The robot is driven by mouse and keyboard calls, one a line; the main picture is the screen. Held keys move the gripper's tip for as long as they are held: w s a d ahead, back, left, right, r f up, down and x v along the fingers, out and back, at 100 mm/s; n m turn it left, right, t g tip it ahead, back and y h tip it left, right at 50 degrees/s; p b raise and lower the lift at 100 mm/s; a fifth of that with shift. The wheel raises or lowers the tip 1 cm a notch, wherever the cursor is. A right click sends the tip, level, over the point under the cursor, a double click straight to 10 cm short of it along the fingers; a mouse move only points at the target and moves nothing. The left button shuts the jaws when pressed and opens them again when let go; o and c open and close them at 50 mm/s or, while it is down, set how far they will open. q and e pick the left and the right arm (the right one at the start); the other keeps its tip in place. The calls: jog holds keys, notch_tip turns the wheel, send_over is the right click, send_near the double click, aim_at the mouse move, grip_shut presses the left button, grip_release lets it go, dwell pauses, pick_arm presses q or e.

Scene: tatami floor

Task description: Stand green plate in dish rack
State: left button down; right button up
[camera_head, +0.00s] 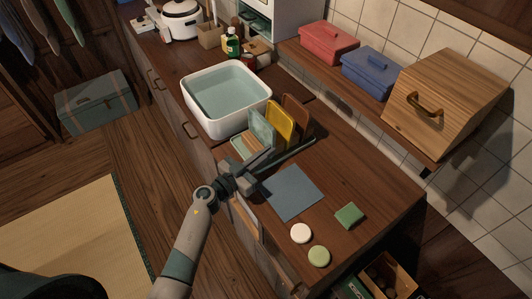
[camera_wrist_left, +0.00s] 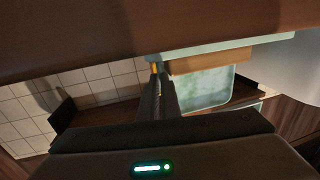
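My right gripper is not in view.
The white basin (camera_head: 226,98) with water is left of the rack. A blue-grey mat (camera_head: 292,192), a green sponge (camera_head: 349,216) and two round discs, white (camera_head: 301,233) and green (camera_head: 319,256), lie on the counter (camera_head: 385,200). A shelf holds red (camera_head: 329,43) and blue (camera_head: 371,71) boxes.

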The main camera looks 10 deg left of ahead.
pick_arm(q)
jog(key=shift+f, duration=0.15)
jog(key=c, duration=1.9)
grip_release()
jog(key=shift+f, duration=0.1)
jog(key=shift+s, duration=0.1)
jog(key=shift+s+a+f, duration=0.15)
jog(key=shift+s+a, duration=0.2)
jog(key=shift+s, duration=0.15)
jog(key=b+v, duration=0.1)
jog(key=v, duration=0.4)
jog(key=b+v, duration=0.1)
jog(key=v, duration=0.4)
jog(key=b+v, duration=0.1)
jog(key=v, duration=0.5)
jog(key=shift+r, duration=0.25)
